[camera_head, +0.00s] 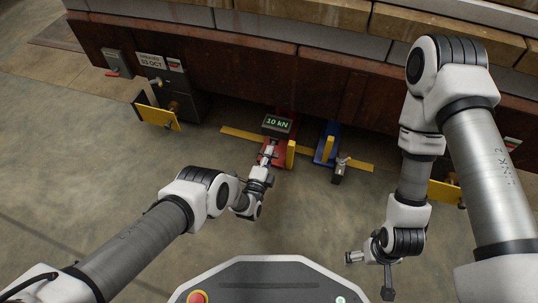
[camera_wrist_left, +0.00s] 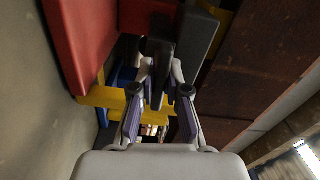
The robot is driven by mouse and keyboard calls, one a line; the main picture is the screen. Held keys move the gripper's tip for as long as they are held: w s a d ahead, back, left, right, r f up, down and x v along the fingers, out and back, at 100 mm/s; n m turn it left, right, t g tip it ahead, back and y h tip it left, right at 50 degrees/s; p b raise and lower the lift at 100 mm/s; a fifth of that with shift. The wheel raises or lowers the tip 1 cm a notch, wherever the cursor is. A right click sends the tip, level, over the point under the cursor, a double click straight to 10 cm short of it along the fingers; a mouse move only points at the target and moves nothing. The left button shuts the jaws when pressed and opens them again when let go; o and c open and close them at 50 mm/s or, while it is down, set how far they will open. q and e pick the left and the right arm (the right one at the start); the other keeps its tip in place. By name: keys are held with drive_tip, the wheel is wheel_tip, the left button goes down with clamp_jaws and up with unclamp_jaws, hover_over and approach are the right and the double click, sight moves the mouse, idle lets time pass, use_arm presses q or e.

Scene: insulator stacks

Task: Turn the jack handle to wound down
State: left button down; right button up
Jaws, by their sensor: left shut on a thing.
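A red jack (camera_head: 291,125) stands on the floor under the front edge of the loaded rust-brown beam. A dark box on it (camera_head: 276,126) shows "10 kN" in green. My left gripper (camera_head: 268,154) is at the front of this jack. In the left wrist view my left gripper (camera_wrist_left: 161,72) is shut on a dark handle (camera_wrist_left: 158,45), with a finger on each side. The jack's red body (camera_wrist_left: 78,45) fills the upper left there. The handle is mostly hidden by the gripper in the head view. My right gripper (camera_head: 371,262) hangs low at the right, away from the jacks; its fingers are unclear.
A blue jack (camera_head: 324,150) with a grey handle end (camera_head: 340,168) stands just right of the red one. A dark post with a yellow plate (camera_head: 162,116) stands left. Open concrete floor (camera_head: 100,150) lies in front.

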use_arm(q)
drive_tip(key=shift+n, duration=0.7)
drive_tip(key=shift+w, duration=0.1)
idle(1.0)
drive_tip(key=c, duration=1.2)
unclamp_jaws()
drive_tip(key=shift+o, duration=0.2)
drive_tip(key=v, duration=1.2)
drive_tip(key=shift+o, duration=0.3)
